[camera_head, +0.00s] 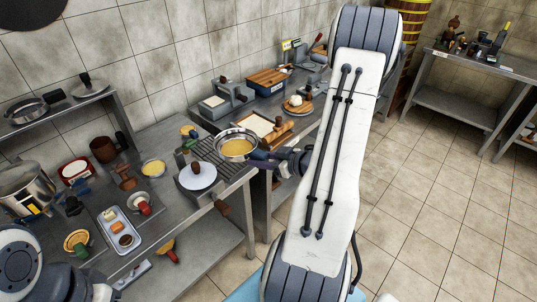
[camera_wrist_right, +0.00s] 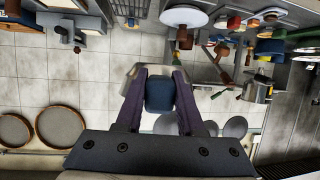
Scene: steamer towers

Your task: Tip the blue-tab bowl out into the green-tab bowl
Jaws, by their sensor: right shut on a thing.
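A round metal bowl with yellow contents (camera_head: 237,147) is held over the grated part of the counter, looking close to level. My right gripper (camera_head: 258,158) is shut on its tab at the bowl's right side. In the right wrist view the fingers close on a blue tab (camera_wrist_right: 160,94). A small green piece (camera_head: 186,146) shows left of the held bowl; I cannot tell whether it is the green-tab bowl's tab. The held bowl hides what lies below it. Part of my left arm shows at the lower left, but its fingers are not visible.
A white-lidded pan (camera_head: 198,176) stands just left of and below the held bowl. A yellow-filled dish (camera_head: 153,168) and a tray of small items (camera_head: 119,226) are further left. A wooden-framed box (camera_head: 262,127) sits behind. Open floor (camera_head: 420,200) lies to the right.

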